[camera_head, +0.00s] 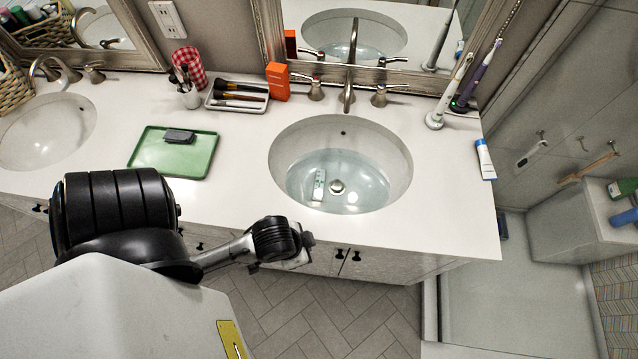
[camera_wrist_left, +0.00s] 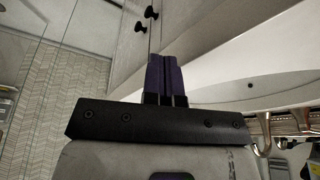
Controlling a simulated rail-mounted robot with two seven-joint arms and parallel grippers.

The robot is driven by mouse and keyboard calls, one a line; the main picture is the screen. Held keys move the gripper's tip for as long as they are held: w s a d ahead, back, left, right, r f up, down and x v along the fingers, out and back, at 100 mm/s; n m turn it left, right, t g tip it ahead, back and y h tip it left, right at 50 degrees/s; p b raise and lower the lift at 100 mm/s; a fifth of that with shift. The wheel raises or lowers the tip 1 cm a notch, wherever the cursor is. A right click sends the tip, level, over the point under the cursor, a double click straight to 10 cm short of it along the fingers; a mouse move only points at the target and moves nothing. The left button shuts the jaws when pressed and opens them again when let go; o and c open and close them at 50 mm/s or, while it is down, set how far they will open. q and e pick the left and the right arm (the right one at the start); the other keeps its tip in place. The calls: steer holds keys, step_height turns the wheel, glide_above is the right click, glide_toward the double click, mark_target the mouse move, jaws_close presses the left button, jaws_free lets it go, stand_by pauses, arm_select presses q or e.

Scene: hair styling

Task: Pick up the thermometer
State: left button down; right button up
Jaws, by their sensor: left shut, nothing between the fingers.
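A small white and green stick (camera_head: 319,185), which looks like the thermometer, lies in the water of the right sink (camera_head: 395,150), left of the drain. My left gripper (camera_head: 305,241) is in front of the counter's front edge, below and to the left of that sink, apart from the stick. In the left wrist view its two dark purple fingers (camera_wrist_left: 165,78) are together, with nothing between them. The stick is not visible in the left wrist view. My right gripper is not in view.
A faucet (camera_head: 349,75) stands behind the sink. Electric toothbrushes (camera_head: 450,92) and a blue and white tube (camera_head: 485,159) are at the right. A green tray (camera_head: 205,150), a brush tray (camera_head: 225,105) and an orange box (camera_head: 278,82) are left of the sink. Cabinets (camera_head: 330,262) lie below the counter.

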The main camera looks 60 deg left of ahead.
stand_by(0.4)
arm_select(q)
steer(key=c, duration=1)
jaws_free()
steer(key=shift+d, duration=0.15)
steer(key=shift+o, duration=0.2)
